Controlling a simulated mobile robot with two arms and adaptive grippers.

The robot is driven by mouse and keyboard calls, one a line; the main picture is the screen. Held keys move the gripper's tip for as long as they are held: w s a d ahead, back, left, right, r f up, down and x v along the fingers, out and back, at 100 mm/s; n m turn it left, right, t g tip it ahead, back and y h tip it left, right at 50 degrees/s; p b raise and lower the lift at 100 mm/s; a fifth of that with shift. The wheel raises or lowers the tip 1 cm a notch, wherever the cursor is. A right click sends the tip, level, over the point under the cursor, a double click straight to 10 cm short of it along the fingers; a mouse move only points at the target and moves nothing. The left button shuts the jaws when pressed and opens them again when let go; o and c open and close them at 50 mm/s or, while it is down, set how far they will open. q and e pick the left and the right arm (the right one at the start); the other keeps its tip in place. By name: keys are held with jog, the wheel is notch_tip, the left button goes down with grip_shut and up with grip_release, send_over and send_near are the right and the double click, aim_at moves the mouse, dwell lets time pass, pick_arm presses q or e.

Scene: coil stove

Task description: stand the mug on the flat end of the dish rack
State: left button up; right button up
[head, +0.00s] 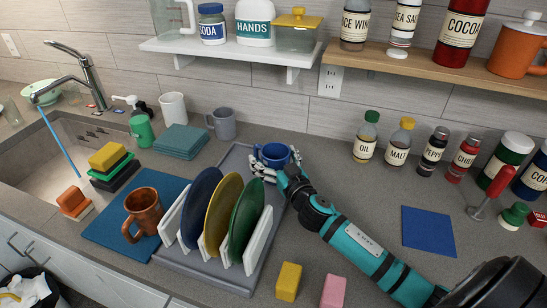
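A blue mug (274,154) is upright at the far flat end of the grey dish rack (238,160); whether its base touches the rack is hidden. My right gripper (275,163) has its fingers spread around the mug, one on each side. Whether they press on it or stand just clear I cannot tell. Blue, yellow and green plates (247,218) stand between white dividers in the nearer part of the rack. My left gripper is not in view.
A copper mug (144,209) stands on a blue mat left of the rack. A grey mug (224,124) and folded teal cloths (182,141) are behind. Yellow (288,281) and pink (333,291) blocks lie in front. Bottles and jars line the back right.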

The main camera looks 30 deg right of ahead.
jog(key=shift+s+a+f, duration=0.1)
jog(key=shift+f, duration=0.55)
jog(key=shift+r+p, duration=0.25)
jog(key=shift+p, duration=0.05)
jog(key=s, duration=0.4)
jog(key=s+r, duration=0.1)
jog(key=s, duration=0.6)
jog(key=shift+s+a+r, duration=0.25)
jog(key=shift+s+r, duration=0.05)
jog(key=shift+s, duration=0.1)
